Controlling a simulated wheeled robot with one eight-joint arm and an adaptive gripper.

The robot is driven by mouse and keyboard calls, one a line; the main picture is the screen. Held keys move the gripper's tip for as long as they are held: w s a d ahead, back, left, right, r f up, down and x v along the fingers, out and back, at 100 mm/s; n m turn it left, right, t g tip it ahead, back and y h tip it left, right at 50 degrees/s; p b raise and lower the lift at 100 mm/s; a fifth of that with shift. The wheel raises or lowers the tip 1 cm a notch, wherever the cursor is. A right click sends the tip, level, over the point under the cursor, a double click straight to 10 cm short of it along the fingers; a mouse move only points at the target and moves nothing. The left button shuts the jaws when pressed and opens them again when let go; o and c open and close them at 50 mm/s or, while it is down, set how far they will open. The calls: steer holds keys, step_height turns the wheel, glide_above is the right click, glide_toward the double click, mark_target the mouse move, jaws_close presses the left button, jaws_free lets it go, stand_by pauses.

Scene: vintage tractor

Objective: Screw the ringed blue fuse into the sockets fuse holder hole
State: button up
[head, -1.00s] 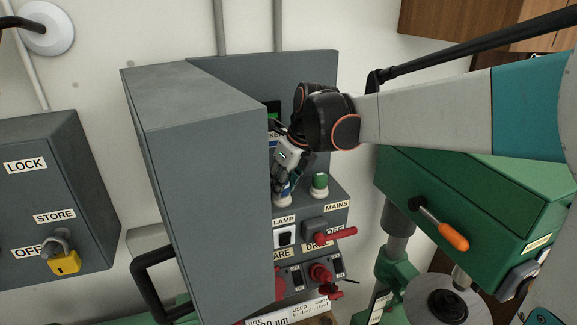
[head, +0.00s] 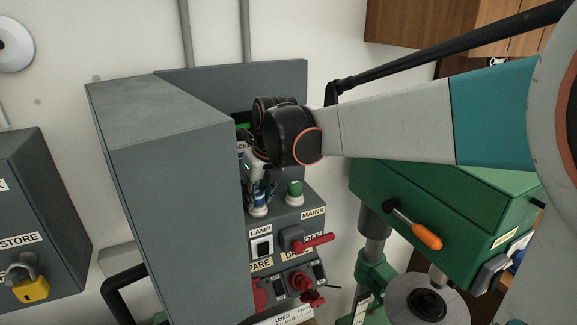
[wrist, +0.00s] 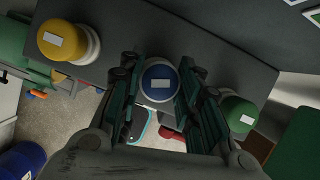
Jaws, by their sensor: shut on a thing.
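The blue fuse (head: 260,198) stands upright on the ledge of the grey control cabinet, with a pale collar at its base. In the wrist view the blue fuse (wrist: 158,75) shows from above, with a white label on its top. My gripper (head: 259,187) is shut on it; in the wrist view the fingers of my gripper (wrist: 158,88) lie on either side of it. A fuse holder hole is not visible; the area behind my wrist is partly hidden.
A green fuse (head: 294,189) stands close on the right, and a yellow fuse (wrist: 66,42) shows in the wrist view. A large grey cabinet door (head: 175,190) blocks the left. Red levers (head: 318,242) sit below. A green machine (head: 445,200) stands at right.

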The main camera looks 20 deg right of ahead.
steer(key=shift+s, duration=0.1)
steer(key=o, duration=0.6)
steer(key=shift+f, duration=0.1)
steer(key=shift+c, duration=0.2)
steer(key=shift+n+y, duration=0.4)
steer(key=shift+n, duration=0.5)
steer(key=shift+n+g+y, duration=0.3)
steer(key=shift+n, duration=0.6)
steer(key=shift+n, duration=0.8)
